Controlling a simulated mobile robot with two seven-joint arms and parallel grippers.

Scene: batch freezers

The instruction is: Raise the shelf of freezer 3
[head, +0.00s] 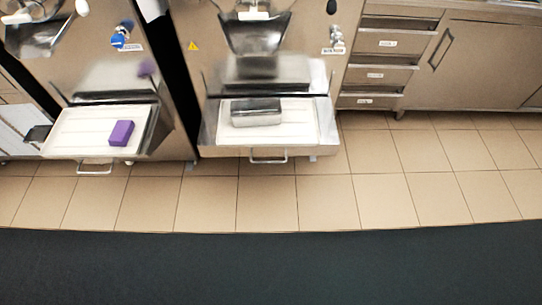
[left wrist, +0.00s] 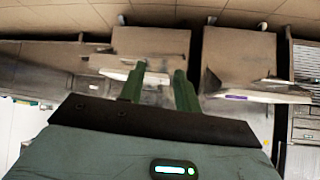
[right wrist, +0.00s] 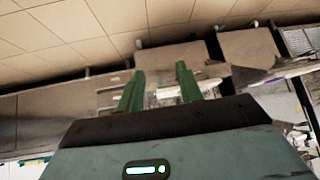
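Two steel freezers stand side by side in the head view, and I cannot read a number 3 on either. The right freezer (head: 300,45) has a pale shelf (head: 305,134) lowered flat at its front, with a steel pan (head: 257,113) on it and a handle below. The left freezer (head: 95,40) has a similar lowered shelf (head: 75,137) carrying a purple block (head: 121,133). My left gripper (left wrist: 158,80) is open and empty, its green fingers apart. My right gripper (right wrist: 160,80) is also open and empty. Both are away from the shelves and outside the head view.
Steel drawers (head: 375,75) and a cupboard (head: 485,65) stand right of the freezers. Tiled floor (head: 330,195) in front of the freezers is clear. A dark floor area (head: 270,270) lies nearer to me. A blue-handled tap (head: 119,41) sits on the left freezer.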

